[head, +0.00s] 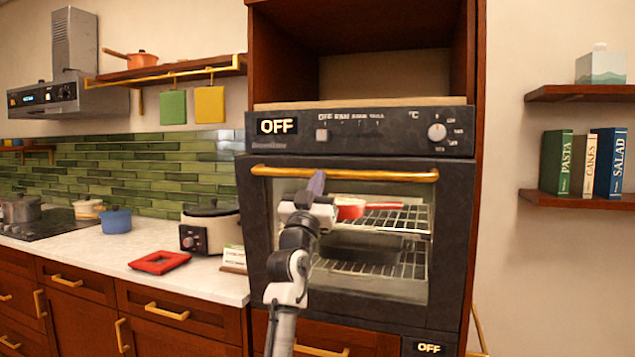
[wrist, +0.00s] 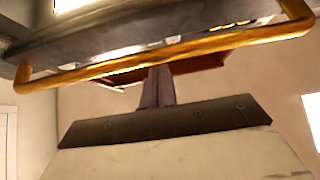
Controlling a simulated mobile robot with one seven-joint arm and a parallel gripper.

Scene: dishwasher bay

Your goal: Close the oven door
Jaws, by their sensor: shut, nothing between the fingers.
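The black oven door (head: 445,240) stands nearly upright below the control panel in the head view. Its upper edge looks slightly forward of the panel, a small tilt out; the exact gap is hard to tell. A gold bar handle (head: 400,176) runs along its top, and the handle also crosses the upper wrist view (wrist: 95,70). My gripper (head: 316,183) is in front of the door window, near the handle's left half. In the wrist view its shut, empty fingers (wrist: 158,75) point at the handle; contact cannot be told. My arm hides part of the window.
Behind the glass are wire racks (head: 395,270) and a red pan (head: 350,208). The control panel (head: 350,131) reads OFF. Shelves with books (head: 606,165) are at right.

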